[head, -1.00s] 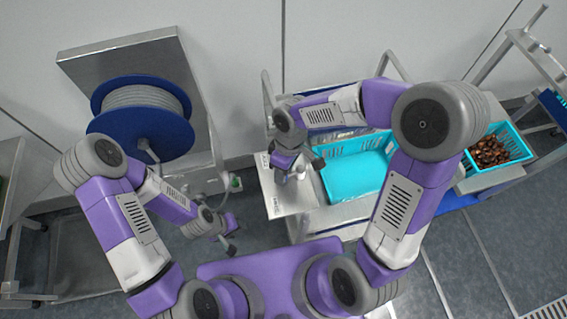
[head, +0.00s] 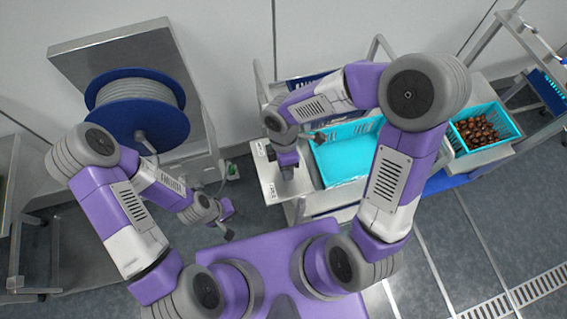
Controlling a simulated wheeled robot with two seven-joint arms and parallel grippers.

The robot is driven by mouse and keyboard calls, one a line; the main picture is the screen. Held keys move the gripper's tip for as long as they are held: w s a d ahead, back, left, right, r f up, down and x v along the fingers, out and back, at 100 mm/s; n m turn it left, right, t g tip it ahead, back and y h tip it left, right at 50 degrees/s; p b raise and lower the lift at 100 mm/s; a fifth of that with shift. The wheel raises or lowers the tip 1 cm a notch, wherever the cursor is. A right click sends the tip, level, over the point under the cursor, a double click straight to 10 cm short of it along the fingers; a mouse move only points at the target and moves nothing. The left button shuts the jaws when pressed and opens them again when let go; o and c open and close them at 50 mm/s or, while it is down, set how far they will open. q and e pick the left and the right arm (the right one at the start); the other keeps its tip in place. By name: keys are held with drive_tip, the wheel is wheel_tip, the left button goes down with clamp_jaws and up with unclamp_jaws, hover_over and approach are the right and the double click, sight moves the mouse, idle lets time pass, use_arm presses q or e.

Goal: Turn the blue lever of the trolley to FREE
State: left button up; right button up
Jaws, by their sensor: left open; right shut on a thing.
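The trolley (head: 300,212) stands in the middle, with a pale metal plate (head: 268,172) at its left end. The plate has two small labels, one far (head: 260,148) and one near (head: 271,190); I cannot read them at this size. My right gripper (head: 288,172) points down over this plate, to the right of the labels. It is shut on what appears to be the blue lever, which the gripper hides, so its angle cannot be told. My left gripper (head: 231,222) is open and empty, over the floor left of the trolley.
A turquoise crate (head: 340,168) sits on the trolley, right of my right gripper. Another crate (head: 515,128) holds brown dates at the right. A blue cable reel (head: 180,128) stands back left. Upright rails (head: 262,85) rise behind the trolley. Floor shows between reel and trolley.

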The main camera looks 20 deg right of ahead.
drive_tip(key=shift+d, duration=0.3)
drive_tip(key=o, duration=1.1)
drive_tip(key=shift+d, duration=0.15)
drive_tip(key=shift+a, duration=0.2)
drive_tip(key=shift+r, duration=0.3)
drive_tip(key=r, duration=0.2)
drive_tip(key=w+r+p, duration=0.1)
drive_tip(key=r, duration=0.4)
drive_tip(key=shift+w+d, duration=0.1)
drive_tip(key=shift+w, duration=0.15)
drive_tip(key=shift+f, duration=0.1)
